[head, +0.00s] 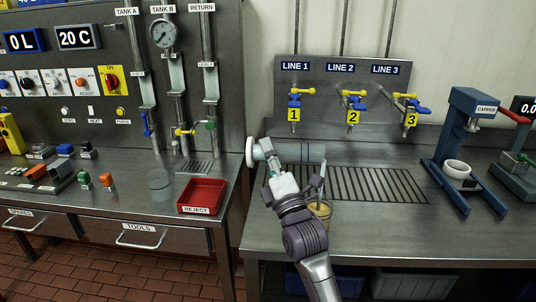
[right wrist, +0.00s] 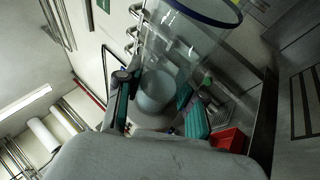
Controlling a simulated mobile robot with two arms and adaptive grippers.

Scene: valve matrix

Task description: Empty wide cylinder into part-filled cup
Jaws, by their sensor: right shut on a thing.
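The wide clear cylinder (head: 305,152) lies nearly horizontal in the air above the right counter, its pale base at the left and its mouth at the right. In the right wrist view the clear wall and blue rim of the cylinder (right wrist: 185,40) show close up. My right gripper (head: 276,168) is shut around the cylinder near its base. A small cup (head: 323,214) with amber contents stands on the counter below the mouth, partly hidden by my right arm. A thin grey streak runs from the mouth toward the cup; I cannot tell whether it is liquid. My left gripper is out of view.
A red reject tray (head: 203,195) and a clear glass (head: 159,184) stand on the left counter. A slotted drain (head: 375,184) lies right of the cup, under three valve lines. The blue capper (head: 470,140) stands farther right. A gap separates the two counters.

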